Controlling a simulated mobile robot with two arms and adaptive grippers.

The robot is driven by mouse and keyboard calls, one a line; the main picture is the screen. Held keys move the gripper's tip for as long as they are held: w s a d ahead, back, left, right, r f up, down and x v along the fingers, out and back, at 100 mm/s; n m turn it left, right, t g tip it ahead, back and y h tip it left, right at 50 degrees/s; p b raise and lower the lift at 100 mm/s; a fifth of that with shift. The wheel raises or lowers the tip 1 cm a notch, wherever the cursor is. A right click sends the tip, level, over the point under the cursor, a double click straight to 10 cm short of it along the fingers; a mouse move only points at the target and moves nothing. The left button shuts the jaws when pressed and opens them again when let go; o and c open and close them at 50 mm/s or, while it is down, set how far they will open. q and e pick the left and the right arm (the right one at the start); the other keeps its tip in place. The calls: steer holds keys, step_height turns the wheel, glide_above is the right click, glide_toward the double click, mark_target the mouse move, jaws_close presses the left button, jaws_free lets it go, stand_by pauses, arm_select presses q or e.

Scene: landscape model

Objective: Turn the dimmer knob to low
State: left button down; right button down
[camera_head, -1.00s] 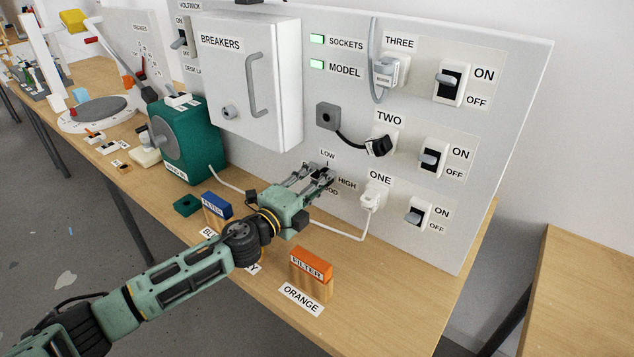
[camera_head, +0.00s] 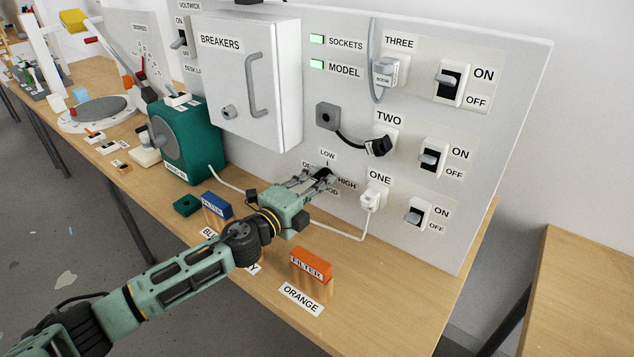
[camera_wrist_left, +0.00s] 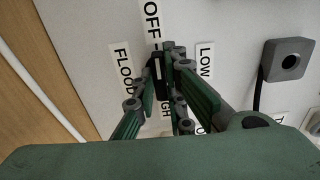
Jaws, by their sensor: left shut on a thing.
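The dimmer knob (camera_head: 322,173) is a small dark knob on the upright panel, with labels LOW, HIGH and others around it. My left gripper (camera_head: 318,180) reaches it from the left and is shut on it. In the left wrist view the knob (camera_wrist_left: 158,72) shows dark between the fingertips of the left gripper (camera_wrist_left: 165,62), with OFF, FLOOD and LOW labels around it. The fingers cover part of the knob and some labels, so its exact setting cannot be read. My right gripper is not in view.
A white breakers box (camera_head: 245,85) stands out above left of the knob. Socket one's plug (camera_head: 372,198) is close on the right, its white cable running below. An orange filter block (camera_head: 311,264), a blue filter block (camera_head: 216,206) and a green machine (camera_head: 186,140) stand on the bench.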

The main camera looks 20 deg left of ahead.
arm_select(q)
steer(key=m+p, duration=0.1)
steer(key=m, duration=0.4)
steer(key=m+p, duration=0.1)
steer(key=m, duration=0.4)
steer(key=shift+m, duration=0.3)
steer(key=m+p, duration=0.1)
steer(key=m, duration=0.3)
steer(key=shift+m+p, duration=0.4)
steer(key=shift+m, duration=1)
steer(key=c, duration=1.8)
jaws_free()
